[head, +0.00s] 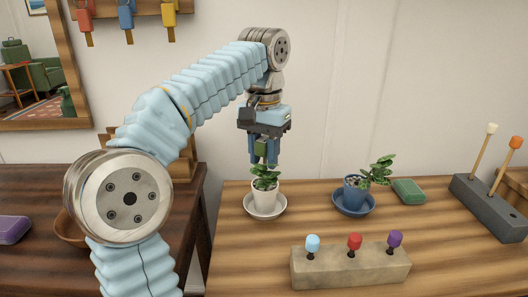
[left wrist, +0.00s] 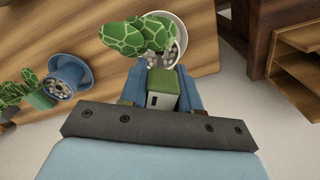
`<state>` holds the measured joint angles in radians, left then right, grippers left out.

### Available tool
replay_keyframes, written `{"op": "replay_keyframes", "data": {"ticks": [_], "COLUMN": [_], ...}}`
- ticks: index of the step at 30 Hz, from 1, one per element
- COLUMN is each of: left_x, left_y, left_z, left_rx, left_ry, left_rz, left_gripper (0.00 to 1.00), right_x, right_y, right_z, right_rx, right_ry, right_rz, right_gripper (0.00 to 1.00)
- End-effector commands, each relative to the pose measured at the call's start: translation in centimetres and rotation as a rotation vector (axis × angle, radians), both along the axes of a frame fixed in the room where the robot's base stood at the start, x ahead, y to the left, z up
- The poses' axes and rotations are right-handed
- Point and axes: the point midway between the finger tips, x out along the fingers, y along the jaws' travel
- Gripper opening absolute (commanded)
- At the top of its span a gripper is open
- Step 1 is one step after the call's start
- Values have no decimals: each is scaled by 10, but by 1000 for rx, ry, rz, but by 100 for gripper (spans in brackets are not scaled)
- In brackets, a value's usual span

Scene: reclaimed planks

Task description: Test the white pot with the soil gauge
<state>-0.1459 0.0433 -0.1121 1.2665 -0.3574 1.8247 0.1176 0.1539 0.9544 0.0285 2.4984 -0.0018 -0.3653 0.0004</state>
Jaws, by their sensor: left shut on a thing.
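The white pot (head: 265,195) holds a green leafy plant (head: 265,175) and stands upright on a white saucer (head: 265,210) at the table's left end. My left gripper (head: 264,150) is above this pot, pointing down, and shut on the soil gauge (head: 262,147), a small block with a green part. The gauge shows between the blue fingers in the left wrist view (left wrist: 163,90), in front of the white pot's pebbled top (left wrist: 171,56). Leaves and fingers hide the gauge's lower end; I cannot tell whether it touches the soil. My right gripper is out of view.
A block with coloured knobs (head: 350,267) is in front; a dark holder with two sticks (head: 489,207) stands far right.

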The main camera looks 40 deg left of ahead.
Motion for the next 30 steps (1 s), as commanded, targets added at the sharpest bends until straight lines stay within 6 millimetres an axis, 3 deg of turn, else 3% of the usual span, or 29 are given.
{"op": "replay_keyframes", "data": {"ticks": [30], "left_x": [0], "left_y": [0], "left_z": [-2], "left_rx": [0], "left_ry": [1], "left_rz": [0], "left_gripper": [2], "right_x": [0], "right_y": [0], "right_z": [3], "right_rx": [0], "right_ry": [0], "right_rz": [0], "right_gripper": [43]}}
